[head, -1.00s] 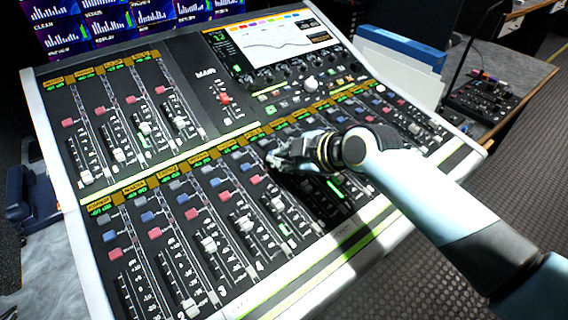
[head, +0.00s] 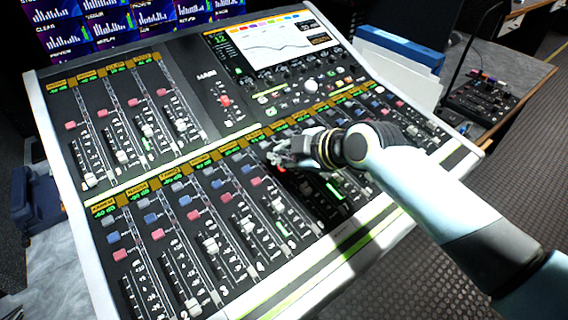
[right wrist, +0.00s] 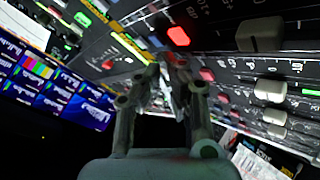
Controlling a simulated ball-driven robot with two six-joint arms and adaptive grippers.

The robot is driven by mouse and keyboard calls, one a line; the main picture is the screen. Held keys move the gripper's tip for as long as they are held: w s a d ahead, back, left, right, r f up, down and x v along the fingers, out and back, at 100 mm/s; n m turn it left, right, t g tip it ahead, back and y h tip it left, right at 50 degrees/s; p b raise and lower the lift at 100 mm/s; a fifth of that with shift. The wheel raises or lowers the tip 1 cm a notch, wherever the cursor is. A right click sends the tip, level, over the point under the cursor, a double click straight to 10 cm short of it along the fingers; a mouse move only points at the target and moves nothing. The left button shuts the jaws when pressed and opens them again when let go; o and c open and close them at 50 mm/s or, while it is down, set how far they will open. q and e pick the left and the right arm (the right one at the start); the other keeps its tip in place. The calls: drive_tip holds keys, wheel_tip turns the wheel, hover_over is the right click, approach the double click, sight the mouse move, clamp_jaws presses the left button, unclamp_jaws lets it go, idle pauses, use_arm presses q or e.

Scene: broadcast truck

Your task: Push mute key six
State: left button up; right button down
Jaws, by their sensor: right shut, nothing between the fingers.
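The mixing console (head: 75,250) fills the head view. Its lower bank has a slanting row of pinkish-red mute keys, such as the leftmost (head: 120,255) and the fifth (head: 255,181). My right gripper (head: 273,157) is shut and empty, low over the panel just past the fifth key. It covers the sixth key's place in the row; only a small red glow shows beneath it. In the right wrist view the fingers (right wrist: 172,72) are together, with a lit red key (right wrist: 178,36) just beyond them. I cannot tell whether the tips touch the panel. My left gripper is out of view.
Fader caps (head: 211,246) stand up from the panel near the keys. The console's screen (head: 275,42) and knobs lie behind the gripper. A blue binder (head: 400,48) and a small control box (head: 485,100) are at the right. Monitors (head: 100,25) stand at the back.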

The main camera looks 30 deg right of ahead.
sight(286, 175)
drive_tip(key=r+p, duration=0.1)
drive_tip(key=r, duration=0.1)
drive_tip(key=r+p, duration=0.4)
drive_tip(key=shift+s, duration=0.4)
drive_tip(key=shift+d, duration=0.1)
